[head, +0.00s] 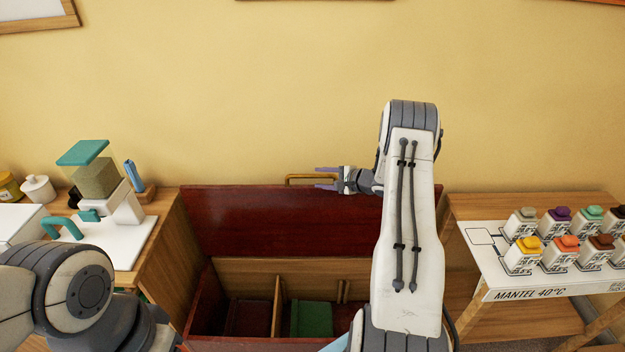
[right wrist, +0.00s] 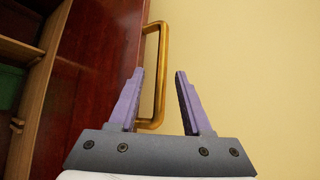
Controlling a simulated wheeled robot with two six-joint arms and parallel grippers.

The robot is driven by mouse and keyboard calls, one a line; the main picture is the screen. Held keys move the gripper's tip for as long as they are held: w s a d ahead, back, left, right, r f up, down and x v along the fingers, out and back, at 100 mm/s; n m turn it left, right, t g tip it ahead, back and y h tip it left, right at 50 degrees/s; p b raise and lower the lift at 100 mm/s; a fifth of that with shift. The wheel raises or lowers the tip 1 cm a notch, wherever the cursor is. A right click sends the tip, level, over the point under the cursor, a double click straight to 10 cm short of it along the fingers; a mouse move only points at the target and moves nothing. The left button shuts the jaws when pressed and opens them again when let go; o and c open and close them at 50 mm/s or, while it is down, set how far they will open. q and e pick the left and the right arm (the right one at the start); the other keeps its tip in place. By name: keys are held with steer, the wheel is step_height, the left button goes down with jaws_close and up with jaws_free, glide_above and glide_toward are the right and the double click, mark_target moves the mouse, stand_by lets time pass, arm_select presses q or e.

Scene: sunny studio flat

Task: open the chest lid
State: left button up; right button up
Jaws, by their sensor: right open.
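The chest (head: 205,300) stands against the wall with its dark red lid (head: 270,222) raised upright at the back. Its inside shows, with wooden dividers, a green item (head: 311,319) and a dark red item (head: 248,318). A brass handle (head: 300,178) sits on the lid's top edge; it also shows in the right wrist view (right wrist: 161,75). My right gripper (head: 322,178) is open at the handle.
A left cabinet (head: 165,245) bears a white and teal device (head: 125,215), jars and a blue item. A right table (head: 480,207) holds a white board (head: 490,262) with several colored-cap bottles. The wall (head: 250,90) is close behind the lid.

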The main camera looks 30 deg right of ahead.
steer(key=v, duration=0.5)
stand_by(0.4)
